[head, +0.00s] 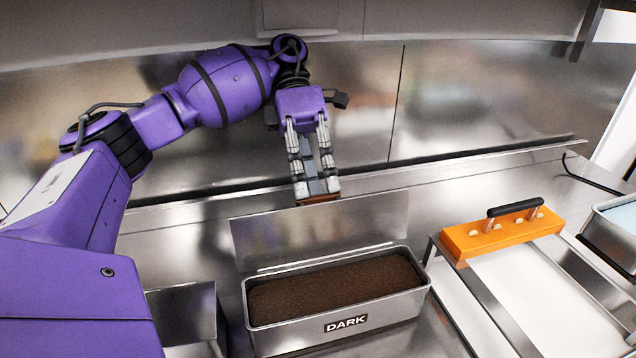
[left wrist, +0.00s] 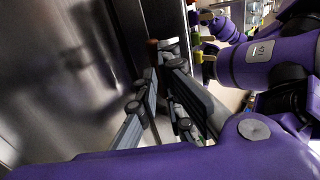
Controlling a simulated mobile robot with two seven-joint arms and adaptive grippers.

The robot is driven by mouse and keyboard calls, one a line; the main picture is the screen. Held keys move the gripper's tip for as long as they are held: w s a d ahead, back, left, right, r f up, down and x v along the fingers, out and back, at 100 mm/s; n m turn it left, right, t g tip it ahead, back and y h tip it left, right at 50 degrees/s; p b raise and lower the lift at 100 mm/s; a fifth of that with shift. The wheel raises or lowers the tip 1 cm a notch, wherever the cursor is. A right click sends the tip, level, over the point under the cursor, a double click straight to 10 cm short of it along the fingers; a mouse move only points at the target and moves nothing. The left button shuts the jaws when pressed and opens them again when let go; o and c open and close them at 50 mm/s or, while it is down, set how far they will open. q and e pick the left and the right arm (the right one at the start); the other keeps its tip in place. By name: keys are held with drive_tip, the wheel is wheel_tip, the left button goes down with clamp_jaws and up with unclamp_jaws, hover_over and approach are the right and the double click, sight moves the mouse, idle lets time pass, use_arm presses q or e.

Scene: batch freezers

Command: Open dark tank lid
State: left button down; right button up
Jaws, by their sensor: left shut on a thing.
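The dark tank (head: 338,322) is a metal bin with a "DARK" label, filled with brown material, at the bottom middle of the head view. Its metal lid (head: 325,232) stands raised along the tank's back side, so the top is open. My left gripper (head: 317,188) is at the lid's upper edge, pointing down, and shut on the brown lid handle (head: 319,199). The fingers mostly hide the handle. In the left wrist view, a small brown end of the handle (left wrist: 152,42) shows near the fingertips. My right gripper is not in view.
An orange tool with a black handle (head: 503,233) rests across a metal frame right of the tank. Another metal container (head: 615,235) stands at the right edge. A steel wall (head: 440,100) rises close behind my left gripper.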

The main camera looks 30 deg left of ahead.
use_arm(q)
drive_tip(key=shift+s+d+f+g+h, duration=0.1)
drive_tip(key=shift+f+g+h, duration=0.2)
drive_tip(key=shift+f, duration=0.65)
drive_tip(key=shift+s+d+f+g+h, duration=0.15)
drive_tip(key=shift+f+g, duration=0.25)
drive_tip(key=shift+f, duration=0.5)
drive_tip(key=shift+a, duration=0.1)
drive_tip(key=c, duration=1.8)
unclamp_jaws()
drive_tip(key=shift+w, duration=0.15)
drive_tip(key=shift+o, duration=0.2)
drive_tip(key=shift+r, duration=0.2)
wheel_tip(320, 180, up, 11)
hover_over(315, 199)
drive_tip(key=w+a, duration=0.2)
drive_tip(key=shift+w+d, duration=0.1)
drive_tip(key=shift+d, duration=0.15)
